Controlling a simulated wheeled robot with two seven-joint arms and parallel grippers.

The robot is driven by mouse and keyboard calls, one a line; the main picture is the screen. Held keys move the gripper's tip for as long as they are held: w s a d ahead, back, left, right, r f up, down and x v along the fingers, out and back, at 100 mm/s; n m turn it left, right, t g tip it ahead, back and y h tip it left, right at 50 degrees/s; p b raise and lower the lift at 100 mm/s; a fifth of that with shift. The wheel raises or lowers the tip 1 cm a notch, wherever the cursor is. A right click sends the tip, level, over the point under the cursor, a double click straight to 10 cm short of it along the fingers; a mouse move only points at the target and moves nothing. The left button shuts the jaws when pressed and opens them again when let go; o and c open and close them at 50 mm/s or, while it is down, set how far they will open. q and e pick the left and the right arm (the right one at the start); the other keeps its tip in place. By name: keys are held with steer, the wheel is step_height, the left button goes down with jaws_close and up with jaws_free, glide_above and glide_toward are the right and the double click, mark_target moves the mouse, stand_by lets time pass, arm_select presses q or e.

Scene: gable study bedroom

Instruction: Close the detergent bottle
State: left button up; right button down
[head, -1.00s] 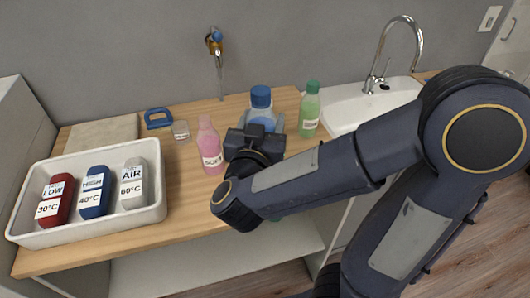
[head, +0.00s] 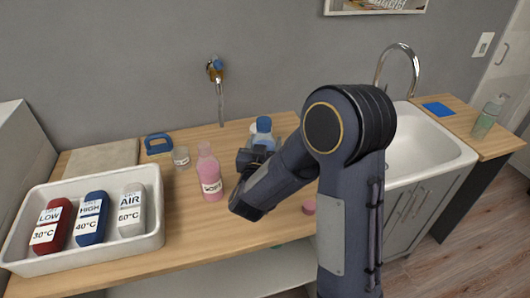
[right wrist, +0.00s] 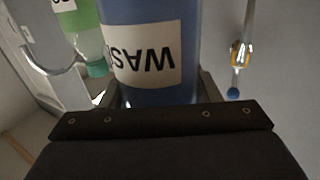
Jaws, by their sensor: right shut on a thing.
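The blue bottle with a "WASH" label (right wrist: 145,50) fills the middle of the right wrist view, appearing upside down there. Whether the cap is tight cannot be told. My right gripper (head: 252,158) is shut on this bottle, with a finger on each side of it in the right wrist view (right wrist: 163,92). The bottle looks upright on the counter. My left gripper is not in view.
A pink bottle (head: 209,175) stands left of the gripper. A small pink disc (head: 309,207) lies near the counter's front edge. A white tray (head: 150,235) holds three labelled bottles. The sink (head: 425,155) is to the right.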

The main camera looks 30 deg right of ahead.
steer(key=shift+r, duration=0.1)
steer(key=shift+w+d+f, duration=0.1)
steer(key=shift+f, duration=0.85)
steer(key=shift+w+d+f, duration=0.1)
steer(key=shift+f, duration=0.8)
steer(key=shift+a+f, duration=0.1)
steer(key=shift+f+b, duration=0.15)
steer(key=shift+b, duration=0.15)
steer(key=shift+c, duration=2.4)
jaws_free()
